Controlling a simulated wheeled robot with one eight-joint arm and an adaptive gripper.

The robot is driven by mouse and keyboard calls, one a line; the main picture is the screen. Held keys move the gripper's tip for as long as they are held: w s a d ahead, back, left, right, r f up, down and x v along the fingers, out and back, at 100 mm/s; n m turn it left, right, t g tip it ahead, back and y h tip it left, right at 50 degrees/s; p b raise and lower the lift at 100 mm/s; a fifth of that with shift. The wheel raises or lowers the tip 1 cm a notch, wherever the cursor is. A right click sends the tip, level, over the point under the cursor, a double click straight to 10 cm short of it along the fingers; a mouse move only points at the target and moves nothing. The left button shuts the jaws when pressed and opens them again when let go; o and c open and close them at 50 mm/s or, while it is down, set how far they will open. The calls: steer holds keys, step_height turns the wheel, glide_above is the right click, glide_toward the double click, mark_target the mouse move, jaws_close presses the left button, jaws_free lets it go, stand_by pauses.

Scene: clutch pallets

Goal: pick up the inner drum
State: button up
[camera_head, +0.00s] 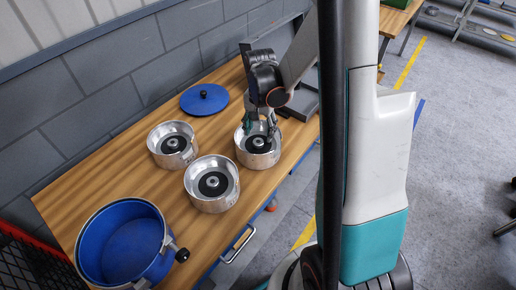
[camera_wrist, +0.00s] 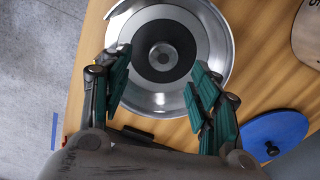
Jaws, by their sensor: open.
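Several silver metal drums with black discs and hubs inside stand on the wooden table. I cannot tell from looks alone which one is the inner drum. My gripper (camera_head: 258,126) is over the rightmost silver drum (camera_head: 259,160) in the head view. In the wrist view my gripper (camera_wrist: 159,76) is open, its green-padded fingers spread above a silver drum (camera_wrist: 158,101), with the hub beyond the gap between them. Nothing is held. Another silver drum (camera_head: 212,202) stands in front, and one more (camera_head: 172,158) stands to the left. The fingertips are partly hidden in the head view.
A blue pot (camera_head: 150,271) with a black knob stands at the table's near left end. A flat blue lid (camera_head: 204,101) lies behind the drums. A grey tray (camera_head: 301,104) lies close behind my gripper. A block wall borders the wooden table (camera_head: 112,172) on the left.

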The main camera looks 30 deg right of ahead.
mark_target(259, 141)
steer(key=f, duration=0.1)
steer(key=f+b, duration=0.1)
steer(key=f, duration=0.3)
steer(key=shift+w+b, duration=0.25)
steer(key=shift+b, duration=0.05)
steer(key=shift+r, duration=0.1)
jaws_close()
